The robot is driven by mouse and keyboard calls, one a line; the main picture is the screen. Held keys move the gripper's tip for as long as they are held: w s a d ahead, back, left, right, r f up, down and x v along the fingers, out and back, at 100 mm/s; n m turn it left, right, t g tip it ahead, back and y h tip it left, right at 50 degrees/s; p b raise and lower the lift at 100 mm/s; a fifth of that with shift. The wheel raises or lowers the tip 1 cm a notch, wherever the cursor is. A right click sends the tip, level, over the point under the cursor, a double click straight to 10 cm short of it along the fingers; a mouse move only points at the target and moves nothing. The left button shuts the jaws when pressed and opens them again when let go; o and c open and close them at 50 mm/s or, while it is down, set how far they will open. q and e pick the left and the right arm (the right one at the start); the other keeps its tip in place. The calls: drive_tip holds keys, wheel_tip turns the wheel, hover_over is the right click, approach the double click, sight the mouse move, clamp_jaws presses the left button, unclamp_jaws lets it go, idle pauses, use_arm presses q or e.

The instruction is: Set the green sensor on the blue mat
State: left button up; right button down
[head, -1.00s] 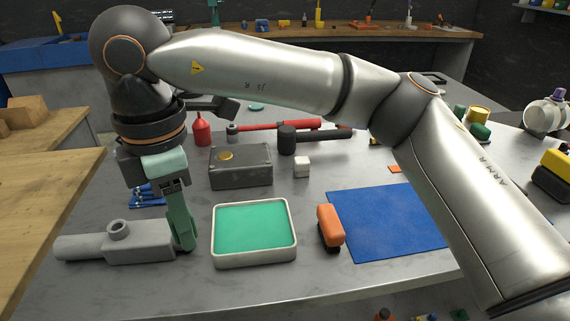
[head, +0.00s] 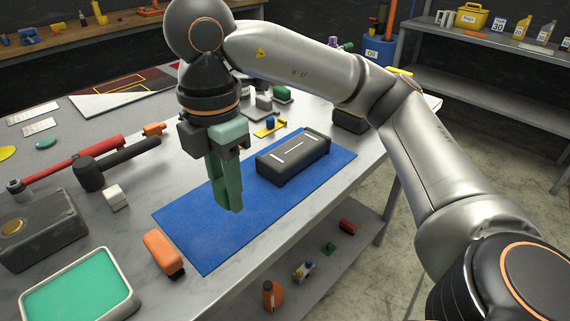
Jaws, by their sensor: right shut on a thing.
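The blue mat (head: 205,240) lies flat on the grey workbench. My right gripper (head: 226,165) points down, shut on the green sensor (head: 226,185), a long dark green piece that hangs below the jaws. In the picture its lower end is in front of the middle of the mat and seems to be above it; the exact height is hard to tell. The jaws partly hide the sensor's upper end. My left gripper is not in view.
A dark block with white stripes (head: 294,155) stands on the mat's far right part. A green-lined tray (head: 78,290) is at the lower left. The mat's left part is bare.

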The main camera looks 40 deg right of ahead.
drive_tip(key=w+d+f, duration=0.2)
drive_tip(key=w+f, duration=0.1)
drive_tip(key=w+d+f, duration=0.2)
drive_tip(key=w+f, duration=0.1)
drive_tip(key=w, duration=0.1)
drive_tip(key=w+d+f, duration=0.3)
drive_tip(key=w, duration=0.1)
drive_tip(key=shift+w+f, duration=0.15)
drive_tip(key=shift+w, duration=0.1)
drive_tip(key=shift+w+d+f, duration=0.1)
drive_tip(key=shift+w+f, duration=0.05)
drive_tip(key=shift+f, duration=0.8)
drive_tip(key=shift+w+d+f, duration=0.1)
drive_tip(key=shift+f, duration=0.85)
